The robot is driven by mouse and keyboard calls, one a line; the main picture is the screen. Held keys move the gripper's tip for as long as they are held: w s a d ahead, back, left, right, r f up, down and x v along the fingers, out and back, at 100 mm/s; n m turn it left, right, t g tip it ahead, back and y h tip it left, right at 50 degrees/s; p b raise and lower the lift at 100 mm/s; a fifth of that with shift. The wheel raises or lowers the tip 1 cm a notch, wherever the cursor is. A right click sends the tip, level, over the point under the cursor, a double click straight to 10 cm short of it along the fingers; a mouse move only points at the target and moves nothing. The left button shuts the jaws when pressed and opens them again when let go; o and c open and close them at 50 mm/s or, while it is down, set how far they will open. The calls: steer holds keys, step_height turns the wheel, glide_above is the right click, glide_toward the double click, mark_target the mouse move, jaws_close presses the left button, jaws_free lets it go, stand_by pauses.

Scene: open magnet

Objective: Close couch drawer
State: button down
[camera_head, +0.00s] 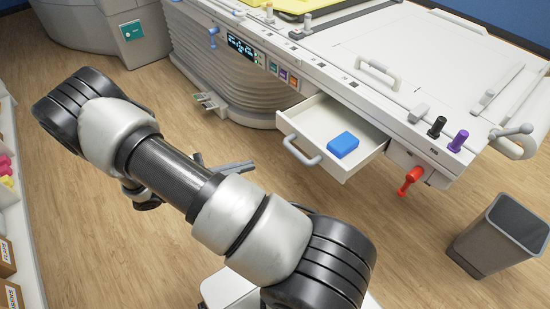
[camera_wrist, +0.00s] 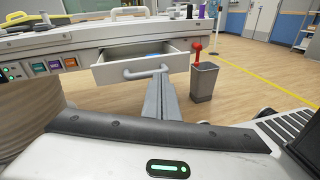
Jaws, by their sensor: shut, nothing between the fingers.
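The couch drawer (camera_head: 306,118) is white and stands pulled out from the side of the white couch (camera_head: 420,60). A blue block (camera_head: 343,145) lies inside it. Its grey handle (camera_head: 301,150) is on the front panel. In the wrist view the open drawer (camera_wrist: 112,75) is ahead, with its handle (camera_wrist: 146,71) facing me. My gripper (camera_head: 250,164) is shut and empty, in front of and apart from the handle, partly hidden behind my arm. In the wrist view the gripper (camera_wrist: 161,78) points forward, its tips just below and right of the handle.
A grey waste bin (camera_head: 500,235) stands on the floor at the right. A red lever (camera_head: 410,180) hangs below the couch, right of the drawer. Shelves (camera_head: 12,200) line the left edge. The wooden floor before the drawer is clear.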

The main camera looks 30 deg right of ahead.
mark_target(328, 134)
step_height(328, 134, down, 10)
steer(key=n+t+h+b, duration=0.2)
steer(key=n+t+h, duration=0.2)
steer(key=n+t, duration=0.1)
steer(key=x, duration=1.4)
steer(key=shift+w+d+f, duration=0.15)
steer(key=shift+d+f, duration=0.15)
steer(key=shift+d, duration=0.1)
steer(key=f+x, duration=0.1)
steer(key=x, duration=0.5)
steer(key=f+b+x, duration=0.1)
steer(key=f+x, duration=0.1)
steer(key=x, duration=0.4)
steer(key=d+f+b+x, duration=0.1)
steer(key=x, duration=0.6)
steer(key=shift+d+f, duration=0.1)
steer(key=shift+f, duration=0.15)
steer(key=shift+d+r+b, duration=0.2)
steer(key=shift+d+b, duration=0.1)
steer(key=shift+d, duration=0.25)
